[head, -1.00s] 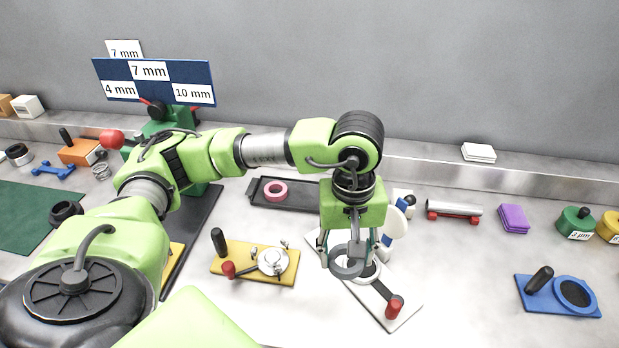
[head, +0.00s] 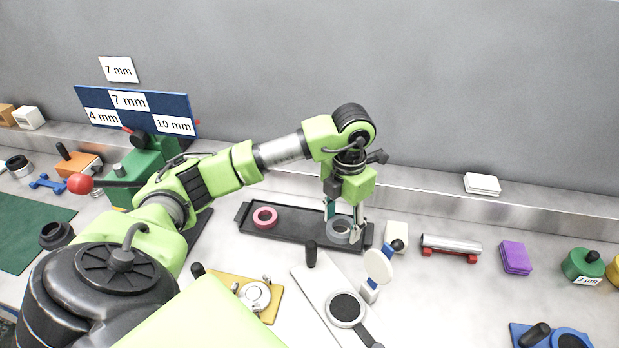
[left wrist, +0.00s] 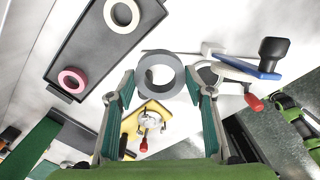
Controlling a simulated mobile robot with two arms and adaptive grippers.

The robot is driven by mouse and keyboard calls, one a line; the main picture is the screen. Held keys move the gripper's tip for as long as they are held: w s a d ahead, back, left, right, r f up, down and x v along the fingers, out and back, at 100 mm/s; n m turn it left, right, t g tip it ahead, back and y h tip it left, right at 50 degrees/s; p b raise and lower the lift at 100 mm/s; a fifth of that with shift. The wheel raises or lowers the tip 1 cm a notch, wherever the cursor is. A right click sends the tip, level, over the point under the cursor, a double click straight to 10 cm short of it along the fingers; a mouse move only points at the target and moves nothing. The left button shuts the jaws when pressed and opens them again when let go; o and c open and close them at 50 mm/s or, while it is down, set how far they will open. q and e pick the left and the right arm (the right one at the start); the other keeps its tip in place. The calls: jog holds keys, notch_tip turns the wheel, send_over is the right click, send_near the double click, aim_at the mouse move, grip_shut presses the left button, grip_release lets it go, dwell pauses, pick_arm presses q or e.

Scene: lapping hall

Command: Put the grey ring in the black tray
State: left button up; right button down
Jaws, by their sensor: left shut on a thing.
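The grey ring (left wrist: 142,76) is clamped between the fingers of my left gripper (head: 343,229) and shows clear of the work surface in the left wrist view. In the head view the grey ring (head: 338,239) overlaps the right end of the black tray (head: 295,228); its exact height above the tray is hard to tell. A pink ring (head: 264,217) lies at the tray's left end. The left wrist view also shows a white ring (left wrist: 122,27) in the tray's other end, mostly hidden behind the held ring in the head view. My right gripper is not in view.
A white board with a black disc (head: 346,307) and an upright white round piece (head: 378,265) stand in front of the tray's right end. A yellow fixture (head: 268,304) is nearer. A metal roller (head: 450,244) and purple pads (head: 515,257) lie to the right.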

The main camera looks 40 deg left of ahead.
aim_at(313, 227)
pick_arm(q)
jog(key=w+a+f+b, duration=0.1)
jog(key=a+f+b, duration=0.1)
jog(key=a, duration=0.1)
jog(key=w+a+f+b, duration=0.1)
jog(key=a+f+b, duration=0.2)
jog(key=a, duration=0.1)
jog(key=w+a+f+b, duration=0.2)
jog(key=a+f+b, duration=0.1)
jog(key=a, duration=0.1)
jog(key=shift+w+f, duration=0.1)
jog(key=shift+f, duration=0.05)
jog(key=shift+w+a+f+b, duration=0.2)
jog(key=shift+a+f+b, duration=0.15)
jog(key=shift+b, duration=0.1)
jog(key=shift+a+f+b, duration=0.3)
jog(key=shift+f+b, duration=0.15)
notch_tip(313, 227, down, 3)
jog(key=b, duration=0.2)
jog(key=shift+w+a+b, duration=0.1)
jog(key=shift+b, duration=0.3)
jog(key=shift+r, duration=0.1)
jog(key=o, duration=0.9)
jog(key=shift+f, duration=0.2)
